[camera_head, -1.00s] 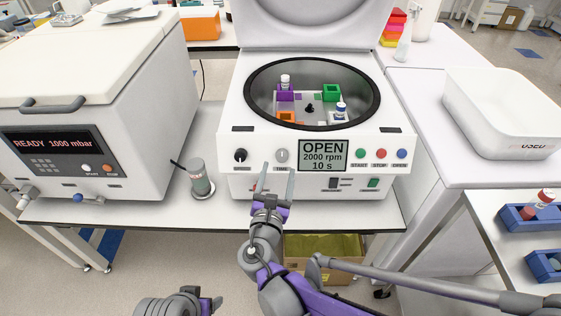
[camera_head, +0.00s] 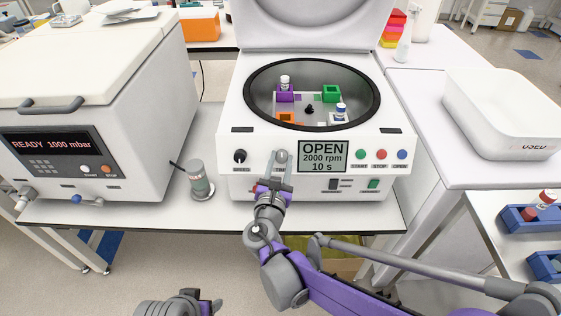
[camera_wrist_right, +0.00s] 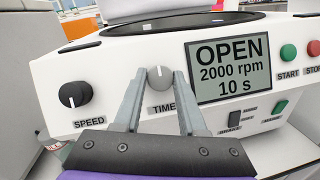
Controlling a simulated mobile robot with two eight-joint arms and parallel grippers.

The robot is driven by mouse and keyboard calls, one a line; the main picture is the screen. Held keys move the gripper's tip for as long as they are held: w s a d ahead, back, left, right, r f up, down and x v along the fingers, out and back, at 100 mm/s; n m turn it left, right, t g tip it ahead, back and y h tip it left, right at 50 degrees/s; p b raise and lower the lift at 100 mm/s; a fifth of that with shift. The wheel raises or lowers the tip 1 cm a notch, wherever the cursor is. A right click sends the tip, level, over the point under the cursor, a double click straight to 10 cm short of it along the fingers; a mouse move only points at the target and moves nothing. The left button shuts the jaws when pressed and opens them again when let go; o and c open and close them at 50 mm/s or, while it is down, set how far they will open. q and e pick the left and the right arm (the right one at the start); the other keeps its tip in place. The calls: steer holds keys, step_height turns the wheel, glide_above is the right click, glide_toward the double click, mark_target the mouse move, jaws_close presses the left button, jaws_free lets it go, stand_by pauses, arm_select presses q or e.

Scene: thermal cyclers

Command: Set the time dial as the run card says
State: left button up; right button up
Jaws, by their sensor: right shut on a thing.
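The time dial (camera_wrist_right: 160,77) is a small grey knob with a white pointer mark, above its TIME label on the front of the white centrifuge (camera_head: 232,140). In the head view the dial (camera_head: 281,156) sits between my right fingertips. My right gripper (camera_head: 280,158) is shut on it; in the right wrist view its two fingers (camera_wrist_right: 158,82) stand on either side of the knob. The display (camera_head: 323,157) reads OPEN, 2000 rpm, 10 s. My left gripper (camera_head: 205,303) shows partly at the bottom edge; its fingertips are hard to make out. I see no readable run card.
The black speed dial (camera_wrist_right: 74,94) is left of the time dial. START (camera_head: 360,154), STOP (camera_head: 380,154) and OPEN (camera_head: 401,154) buttons are right of the display. The lid is up, showing coloured holders with vials. A grey cylinder (camera_head: 199,180) stands left of the centrifuge.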

jaws_close()
